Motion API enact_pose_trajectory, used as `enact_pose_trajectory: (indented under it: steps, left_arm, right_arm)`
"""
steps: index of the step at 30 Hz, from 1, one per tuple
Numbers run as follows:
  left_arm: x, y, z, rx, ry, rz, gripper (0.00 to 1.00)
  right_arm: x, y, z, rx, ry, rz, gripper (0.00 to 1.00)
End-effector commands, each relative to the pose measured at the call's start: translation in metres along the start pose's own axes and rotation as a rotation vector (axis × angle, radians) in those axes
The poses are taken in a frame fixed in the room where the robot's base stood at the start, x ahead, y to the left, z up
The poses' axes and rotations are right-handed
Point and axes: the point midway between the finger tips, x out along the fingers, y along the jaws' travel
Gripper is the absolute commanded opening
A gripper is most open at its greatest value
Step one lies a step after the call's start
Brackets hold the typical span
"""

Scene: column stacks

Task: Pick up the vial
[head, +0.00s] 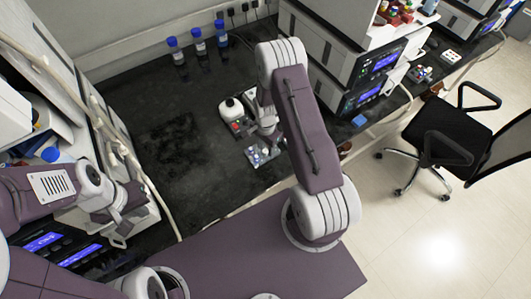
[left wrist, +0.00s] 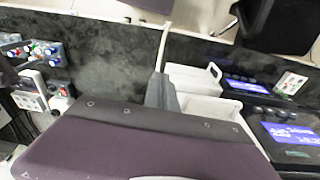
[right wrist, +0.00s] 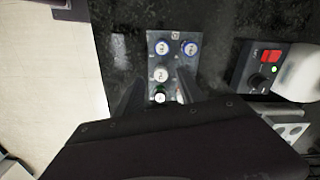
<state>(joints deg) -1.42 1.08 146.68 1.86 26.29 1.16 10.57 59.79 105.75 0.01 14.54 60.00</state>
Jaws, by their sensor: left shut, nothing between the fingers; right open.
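A small grey rack (right wrist: 175,70) holds several vials, seen from above in the right wrist view. Two have blue-rimmed caps, a left one (right wrist: 162,47) and a right one (right wrist: 191,47). Nearer are a white-capped vial (right wrist: 160,73) and a green-rimmed one (right wrist: 158,97). My right gripper (right wrist: 161,80) is open, its fingers on either side of the nearer vials in that view, with nothing held. In the head view the rack (head: 252,152) stands by the bench's front edge, just below my right gripper. My left gripper (left wrist: 162,82) is shut and empty, far to the left.
Blue-capped bottles (head: 198,42) stand at the back of the dark bench. White instruments (head: 335,50) are at the right. The bench middle (head: 185,150) is clear. A chair (head: 450,135) stands on the floor.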

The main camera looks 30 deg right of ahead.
Motion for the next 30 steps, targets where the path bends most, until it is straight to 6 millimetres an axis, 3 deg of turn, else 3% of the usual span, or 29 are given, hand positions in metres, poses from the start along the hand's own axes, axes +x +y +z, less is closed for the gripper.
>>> enact_pose_trajectory:
  steps: [5, 12, 17, 30]
  left_arm:
    - [-0.006, 0.000, -0.001, 0.000, 0.000, 0.000, 0.00]
    - [-0.005, 0.000, -0.001, 0.000, 0.000, 0.000, 0.00]
    - [-0.005, 0.000, -0.001, 0.000, 0.000, 0.000, 0.00]
    - [-0.003, 0.000, 0.000, 0.000, 0.000, 0.000, 0.00]
  right_arm:
    - [0.025, 0.000, -0.001, 0.000, 0.001, 0.000, 0.45]
    - [0.028, 0.000, -0.001, 0.000, 0.002, -0.002, 0.45]
    - [0.028, 0.000, -0.001, 0.000, 0.002, -0.001, 0.00]
    - [0.019, -0.001, -0.001, 0.000, 0.003, -0.004, 0.00]
